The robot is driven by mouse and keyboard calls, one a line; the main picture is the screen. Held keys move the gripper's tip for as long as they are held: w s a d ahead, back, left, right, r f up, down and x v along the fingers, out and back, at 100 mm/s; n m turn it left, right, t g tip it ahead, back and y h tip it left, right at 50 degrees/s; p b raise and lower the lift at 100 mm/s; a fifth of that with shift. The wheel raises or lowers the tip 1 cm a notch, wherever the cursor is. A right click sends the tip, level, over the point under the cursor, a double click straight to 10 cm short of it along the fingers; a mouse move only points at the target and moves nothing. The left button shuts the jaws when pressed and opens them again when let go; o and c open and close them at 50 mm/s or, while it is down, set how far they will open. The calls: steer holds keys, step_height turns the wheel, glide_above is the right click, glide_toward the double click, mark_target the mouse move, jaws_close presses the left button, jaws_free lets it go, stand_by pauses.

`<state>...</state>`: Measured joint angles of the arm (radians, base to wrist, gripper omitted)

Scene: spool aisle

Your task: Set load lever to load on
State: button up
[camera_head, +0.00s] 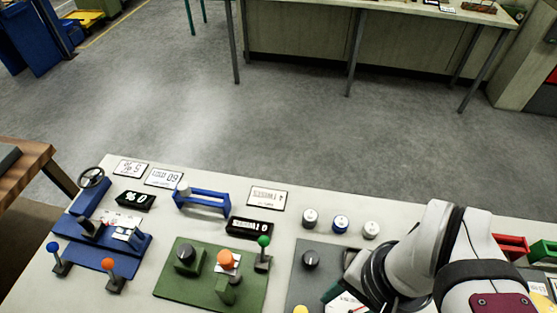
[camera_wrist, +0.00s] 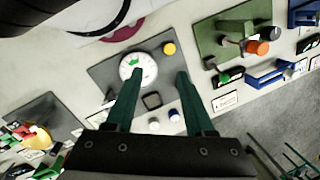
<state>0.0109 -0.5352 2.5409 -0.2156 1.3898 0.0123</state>
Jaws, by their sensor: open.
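I cannot tell for certain which lever is the load lever, as the labels are too small to read. In the head view, a blue-balled lever (camera_head: 54,252) and an orange-balled lever (camera_head: 109,268) stand at the left by a blue fixture. A green-balled lever (camera_head: 264,245) stands upright on the green board's right edge. My gripper (camera_wrist: 158,80) is open and empty, its dark green fingers over the grey panel (camera_wrist: 105,75) with a white round gauge (camera_wrist: 138,67). In the head view my arm hides part of that panel, and the gripper is mostly hidden.
The green board (camera_head: 175,285) carries a black knob (camera_head: 185,253) and an orange button (camera_head: 228,259). A blue handle frame (camera_head: 205,200), display boxes and label cards stand behind. Red and green bins (camera_head: 512,245) are at right.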

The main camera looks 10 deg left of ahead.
steer(key=shift+m+g+y, duration=0.4)
steer(key=shift+m+g, duration=0.1)
steer(key=shift+g, duration=0.2)
steer(key=w, duration=0.1)
steer(key=w+r, duration=0.1)
steer(key=w, duration=0.1)
steer(key=w+a, duration=0.1)
steer(key=w, duration=0.1)
steer(key=shift+r, duration=0.2)
steer(key=c, duration=0.5)
steer(key=w, duration=0.2)
steer(key=w+m+g+y, duration=0.1)
steer(key=w, duration=0.2)
steer(key=w+a+f+y, duration=0.1)
steer(key=w, duration=0.2)
steer(key=shift+w+f+m+g, duration=0.1)
steer(key=shift+w+m+g, duration=0.1)
steer(key=shift+m+g, duration=0.2)
jaws_close()
steer(key=w+f+m+g+y, duration=0.2)
steer(key=w+f+y, duration=0.1)
steer(key=w+f, duration=0.6)
steer(key=shift+w+a+m, duration=0.3)
steer(key=shift+w+a, duration=0.1)
steer(key=shift+w, duration=0.25)
